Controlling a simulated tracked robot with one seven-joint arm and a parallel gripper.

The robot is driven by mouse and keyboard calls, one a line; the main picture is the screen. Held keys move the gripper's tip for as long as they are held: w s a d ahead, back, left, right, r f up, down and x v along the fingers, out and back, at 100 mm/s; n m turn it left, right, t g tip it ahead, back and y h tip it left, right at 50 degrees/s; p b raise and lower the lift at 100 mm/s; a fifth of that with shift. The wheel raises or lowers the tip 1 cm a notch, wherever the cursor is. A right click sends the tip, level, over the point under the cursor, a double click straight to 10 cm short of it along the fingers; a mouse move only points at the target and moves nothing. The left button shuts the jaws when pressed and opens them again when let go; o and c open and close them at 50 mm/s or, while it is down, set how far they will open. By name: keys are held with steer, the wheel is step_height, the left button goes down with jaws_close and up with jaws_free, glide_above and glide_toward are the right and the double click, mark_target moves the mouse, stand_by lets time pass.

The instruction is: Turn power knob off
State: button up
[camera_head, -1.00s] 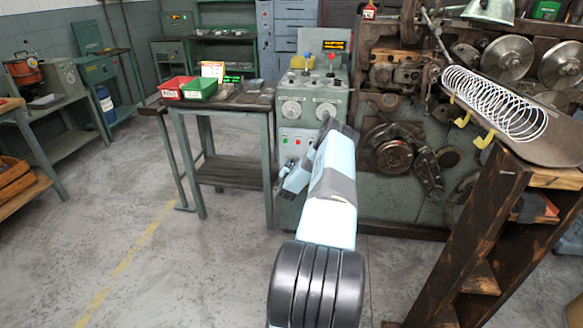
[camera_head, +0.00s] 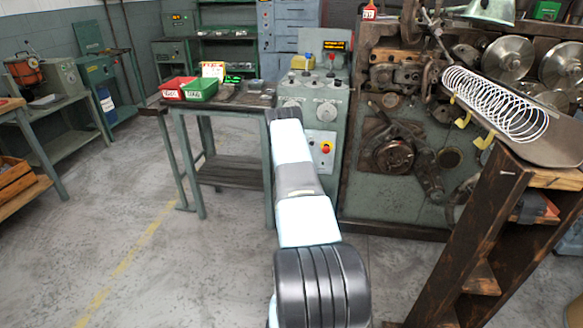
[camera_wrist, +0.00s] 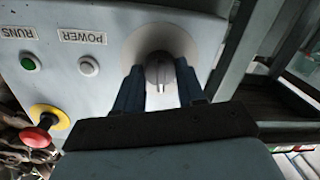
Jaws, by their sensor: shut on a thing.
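The power knob (camera_wrist: 158,72) is a small dark grey knob in front of a round pale plate on the grey control panel (camera_wrist: 115,15), in the wrist view. A POWER label (camera_wrist: 82,37) and a white button (camera_wrist: 89,66) lie to its left. My gripper (camera_wrist: 159,77) has its two dark blue fingers on either side of the knob, shut on it. In the head view the control cabinet (camera_head: 341,95) stands behind my arm. The arm hides the knob and my gripper there.
A red stop button on a yellow base (camera_wrist: 38,136) and a green button (camera_wrist: 28,63) are on the same panel. A table with red (camera_head: 176,88) and green bins (camera_head: 200,89) is left of the cabinet. A coiling machine (camera_head: 400,130) stands to the right.

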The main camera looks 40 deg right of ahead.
steer(key=shift+a+f+n+g, duration=0.1)
steer(key=shift+n+g, duration=0.05)
steer(key=shift+n, duration=1.6)
steer(key=shift+f+n+g, duration=0.1)
steer(key=shift+n+g, duration=0.05)
steer(key=shift+n, duration=1.6)
steer(key=o, duration=1)
steer(key=shift+w+r, duration=0.1)
steer(key=shift+o, duration=0.2)
steer(key=shift+a, duration=0.1)
steer(key=v, duration=1.3)
steer(key=shift+s+a, duration=0.2)
steer(key=shift+a, duration=0.1)
